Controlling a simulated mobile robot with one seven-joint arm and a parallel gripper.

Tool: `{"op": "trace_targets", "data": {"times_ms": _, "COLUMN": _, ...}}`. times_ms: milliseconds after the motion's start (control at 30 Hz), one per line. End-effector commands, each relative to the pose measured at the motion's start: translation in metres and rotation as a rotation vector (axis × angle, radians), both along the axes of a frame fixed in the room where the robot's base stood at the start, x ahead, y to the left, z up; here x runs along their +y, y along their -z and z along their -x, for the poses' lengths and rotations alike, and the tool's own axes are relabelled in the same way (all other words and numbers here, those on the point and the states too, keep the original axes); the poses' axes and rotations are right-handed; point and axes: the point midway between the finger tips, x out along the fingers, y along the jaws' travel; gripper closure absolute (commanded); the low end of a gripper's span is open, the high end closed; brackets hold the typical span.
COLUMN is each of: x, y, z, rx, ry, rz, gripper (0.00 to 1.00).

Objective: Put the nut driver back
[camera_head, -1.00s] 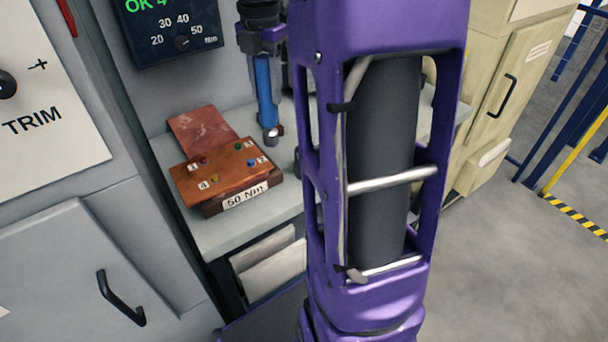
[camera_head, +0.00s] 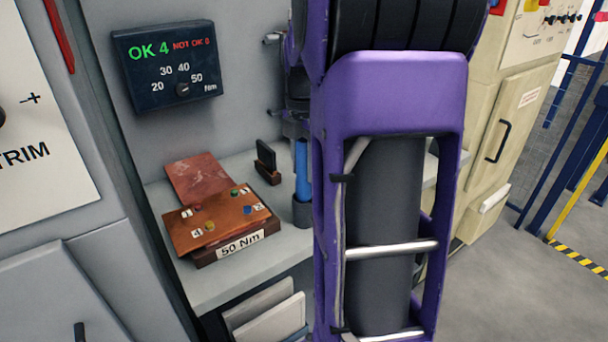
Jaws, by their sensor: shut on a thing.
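The nut driver (camera_head: 302,168) has a blue shaft and stands upright on the bench, just left of my purple arm. My gripper (camera_head: 297,128) is shut on its upper part, partly hidden behind my arm. A dark round holder (camera_head: 302,213) stands on the bench at the driver's lower end. The driver's tip is hidden at the holder's rim and seems to be inside it. How deep it sits cannot be told.
A copper-coloured plate with numbered coloured spots (camera_head: 222,216) lies on a block marked 50 Nm, left of the holder. A small dark stand (camera_head: 266,163) is behind. A torque display (camera_head: 168,58) reads OK 4, NOT OK 0. My arm blocks the bench's right part.

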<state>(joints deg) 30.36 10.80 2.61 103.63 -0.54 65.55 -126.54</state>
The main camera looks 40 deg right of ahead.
Motion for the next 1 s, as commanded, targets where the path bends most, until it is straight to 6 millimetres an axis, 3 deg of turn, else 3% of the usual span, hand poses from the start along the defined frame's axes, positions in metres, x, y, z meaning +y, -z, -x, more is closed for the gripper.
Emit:
{"op": "trace_targets", "data": {"times_ms": 100, "x": 0.0001, "y": 0.0147, "z": 0.0001, "rx": 0.000, "ry": 0.000, "rz": 0.000, "gripper": 1.00}}
{"op": "trace_targets", "data": {"times_ms": 467, "x": 0.0001, "y": 0.0186, "z": -0.0001, "rx": -0.001, "ry": 0.000, "rz": 0.001, "gripper": 1.00}}
{"op": "trace_targets", "data": {"times_ms": 500, "x": 0.0002, "y": 0.0190, "z": 0.0001, "rx": 0.000, "ry": 0.000, "rz": 0.000, "gripper": 0.54}}
{"op": "trace_targets", "data": {"times_ms": 633, "x": 0.0002, "y": 0.0187, "z": 0.0001, "rx": 0.000, "ry": -0.001, "rz": 0.000, "gripper": 0.30}}
{"op": "trace_targets", "data": {"times_ms": 1000, "x": 0.0001, "y": 0.0137, "z": 0.0000, "rx": 0.000, "ry": -0.001, "rz": 0.000, "gripper": 0.27}}
